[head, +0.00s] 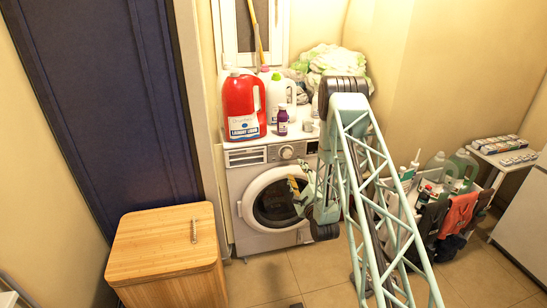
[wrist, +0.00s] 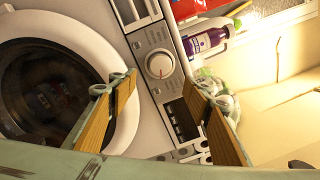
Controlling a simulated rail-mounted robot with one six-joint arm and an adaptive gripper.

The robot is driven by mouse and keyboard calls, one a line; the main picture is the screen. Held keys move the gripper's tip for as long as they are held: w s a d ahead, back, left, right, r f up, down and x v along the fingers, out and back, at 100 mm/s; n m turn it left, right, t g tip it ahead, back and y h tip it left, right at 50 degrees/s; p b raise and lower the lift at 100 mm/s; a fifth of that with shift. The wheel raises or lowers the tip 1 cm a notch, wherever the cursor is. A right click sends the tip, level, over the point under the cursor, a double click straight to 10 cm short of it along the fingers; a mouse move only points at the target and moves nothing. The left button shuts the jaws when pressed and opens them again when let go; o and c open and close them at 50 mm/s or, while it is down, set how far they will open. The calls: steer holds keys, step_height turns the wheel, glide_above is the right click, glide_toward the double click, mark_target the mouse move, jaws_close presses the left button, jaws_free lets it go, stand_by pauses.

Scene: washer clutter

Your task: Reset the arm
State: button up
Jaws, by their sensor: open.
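My gripper (head: 301,189) is in front of the washing machine (head: 250,218), close to its round door (head: 246,207). In the wrist view my gripper (wrist: 163,92) has its two wood-coloured fingers wide apart with nothing between them. Behind the fingers in that view are the control panel and its round dial (wrist: 159,64). The washer door also shows in the wrist view (wrist: 62,42), and it looks closed. My arm hides the right part of the washer front in the head view.
A red detergent jug (head: 243,107), a white jug (head: 279,97), a purple bottle (head: 282,121) and a cloth pile (head: 330,60) sit on the washer. A wooden hamper (head: 165,250) stands at left. A bottle-filled caddy (head: 435,215) stands at right. Some tiled floor (head: 290,272) is clear.

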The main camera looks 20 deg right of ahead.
steer(key=shift+w+r, duration=0.1)
